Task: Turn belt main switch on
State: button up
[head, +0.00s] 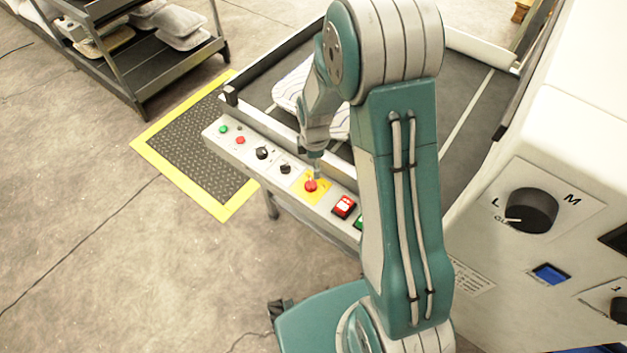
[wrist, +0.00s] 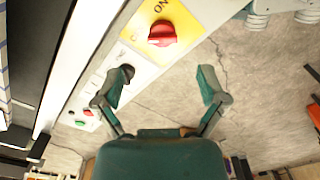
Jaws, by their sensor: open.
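The main switch looks to be the red rotary knob (head: 311,186) on a yellow plate on the belt's control panel (head: 248,160). In the wrist view the red knob (wrist: 162,34) sits on its yellow plate at the upper middle, with an "ON" label beside it. My gripper (wrist: 158,86) is open and empty there, its two fingers spread apart below the knob in the picture and not around it. In the head view my gripper (head: 316,163) is just above the knob and partly hidden by my arm. I cannot tell whether it touches anything.
The panel also carries a red rocker switch (head: 344,206), black knobs (head: 262,153) and small buttons. A striped pillow (head: 290,88) lies on the dark belt (head: 462,115) behind. A white machine (head: 560,120) stands right, a shelf rack (head: 150,70) upper left. Floor in front is clear.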

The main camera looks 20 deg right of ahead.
aim_at(310, 182)
jog(key=f, duration=0.2)
jog(key=a+f, duration=0.1)
jog(key=f, duration=0.4)
jog(key=shift+a+f, duration=0.2)
jog(key=shift+a, duration=0.2)
jog(key=shift+d+f, duration=0.15)
jog(key=shift+f, duration=0.25)
jog(key=shift+d+f, duration=0.25)
jog(key=shift+d, duration=0.2)
jog(key=shift+a, duration=0.3)
jog(key=c, duration=1.2)
